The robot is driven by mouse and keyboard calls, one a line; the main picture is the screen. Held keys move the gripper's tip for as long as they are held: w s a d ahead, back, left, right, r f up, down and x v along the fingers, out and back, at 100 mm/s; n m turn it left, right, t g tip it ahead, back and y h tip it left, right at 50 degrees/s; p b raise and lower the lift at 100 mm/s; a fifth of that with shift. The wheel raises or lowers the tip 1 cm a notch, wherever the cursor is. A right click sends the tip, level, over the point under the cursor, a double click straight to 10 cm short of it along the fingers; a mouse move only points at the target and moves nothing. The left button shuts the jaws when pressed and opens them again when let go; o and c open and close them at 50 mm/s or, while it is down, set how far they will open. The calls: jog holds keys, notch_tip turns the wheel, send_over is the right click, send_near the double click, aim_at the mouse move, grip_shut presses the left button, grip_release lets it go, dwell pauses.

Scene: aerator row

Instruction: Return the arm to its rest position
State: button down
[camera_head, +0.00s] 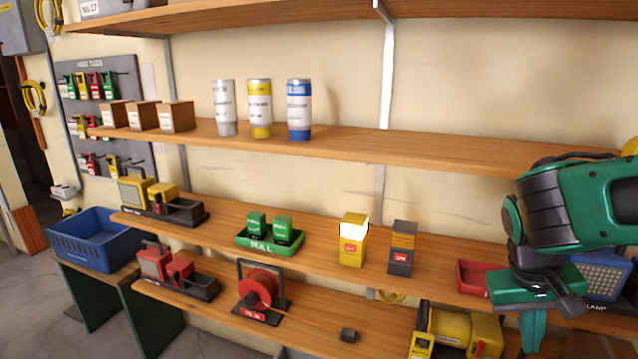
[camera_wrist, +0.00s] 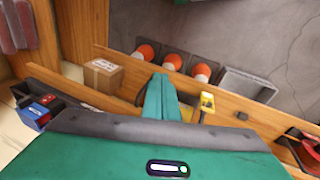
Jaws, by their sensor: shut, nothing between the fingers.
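My gripper (camera_head: 533,335) hangs at the right of the head view, fingers pointing down, in front of the lower shelves. My green and black arm reaches in from the right edge. In the wrist view the two green fingers (camera_wrist: 162,85) lie together, with nothing between them. The gripper is shut and empty. In the head view it hides part of the shelf and things behind it.
A red tray (camera_head: 474,277) and a blue lamp (camera_head: 601,276) flank my gripper. A yellow machine (camera_head: 452,333) stands low to its left. A yellow box (camera_head: 353,240) and grey box (camera_head: 402,248) stand on the shelf. The wrist view shows a cardboard box (camera_wrist: 103,75).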

jog(key=s+d+m+y, duration=0.3)
jog(key=s+d, duration=0.1)
jog(key=s, duration=0.7)
jog(key=shift+s+d+m+y, duration=0.2)
jog(key=shift+s+m+y, duration=0.1)
jog(key=shift+s+y, duration=0.1)
jog(key=shift+w+f+g, duration=0.2)
jog(key=shift+w+g, duration=0.1)
jog(key=shift+w, duration=0.4)
